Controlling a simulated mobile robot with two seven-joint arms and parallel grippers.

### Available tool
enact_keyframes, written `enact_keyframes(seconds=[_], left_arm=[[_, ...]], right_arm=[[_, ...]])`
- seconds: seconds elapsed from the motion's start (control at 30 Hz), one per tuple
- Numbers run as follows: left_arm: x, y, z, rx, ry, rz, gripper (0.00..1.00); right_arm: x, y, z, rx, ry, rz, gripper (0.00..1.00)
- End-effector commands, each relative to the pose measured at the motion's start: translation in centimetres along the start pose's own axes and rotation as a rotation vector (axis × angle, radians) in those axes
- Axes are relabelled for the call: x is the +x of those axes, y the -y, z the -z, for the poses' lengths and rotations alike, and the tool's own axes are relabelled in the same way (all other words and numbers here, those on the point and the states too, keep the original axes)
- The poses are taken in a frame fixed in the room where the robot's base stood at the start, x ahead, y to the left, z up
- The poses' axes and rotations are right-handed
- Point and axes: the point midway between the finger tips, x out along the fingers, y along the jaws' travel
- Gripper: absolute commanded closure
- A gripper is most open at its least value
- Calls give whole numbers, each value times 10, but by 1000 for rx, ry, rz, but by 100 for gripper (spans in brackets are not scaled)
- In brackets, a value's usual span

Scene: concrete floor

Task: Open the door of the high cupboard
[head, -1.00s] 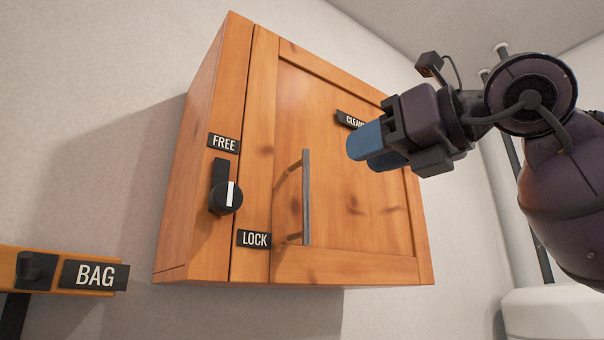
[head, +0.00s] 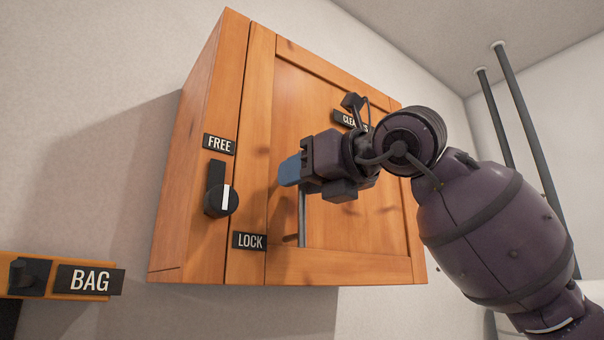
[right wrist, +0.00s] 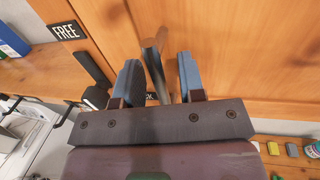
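The high cupboard (head: 200,150) is a wooden box on the wall, and its door (head: 345,235) is shut. A grey vertical bar handle (head: 301,222) is near the door's left edge; its upper part is hidden behind my right gripper (head: 289,172) in the head view. In the right wrist view the handle (right wrist: 156,72) stands between the two blue fingers of my right gripper (right wrist: 159,80), with gaps showing on both sides. A black knob (head: 221,200) sits left of the door, its black bar upward toward the FREE label (head: 219,144). My left gripper is not in view.
A LOCK label (head: 249,241) is below the knob. A CLEAN-something label (head: 345,119) on the door is partly covered by my arm. A wooden rail with a BAG label (head: 90,280) is at lower left. Grey vertical pipes (head: 525,120) stand at right.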

Motion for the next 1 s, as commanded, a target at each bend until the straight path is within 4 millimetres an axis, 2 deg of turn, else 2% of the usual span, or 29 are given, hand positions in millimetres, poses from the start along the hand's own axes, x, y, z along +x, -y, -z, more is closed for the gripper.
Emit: enact_keyframes(seconds=[0.17,0.43,0.77,1.0], left_arm=[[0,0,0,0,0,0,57],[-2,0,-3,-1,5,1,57],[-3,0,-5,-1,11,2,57],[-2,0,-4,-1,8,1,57]], right_arm=[[0,0,0,0,0,0,64],[0,0,0,0,0,0,100],[-2,0,0,0,1,-3,100],[-23,0,0,1,1,-56,100]])
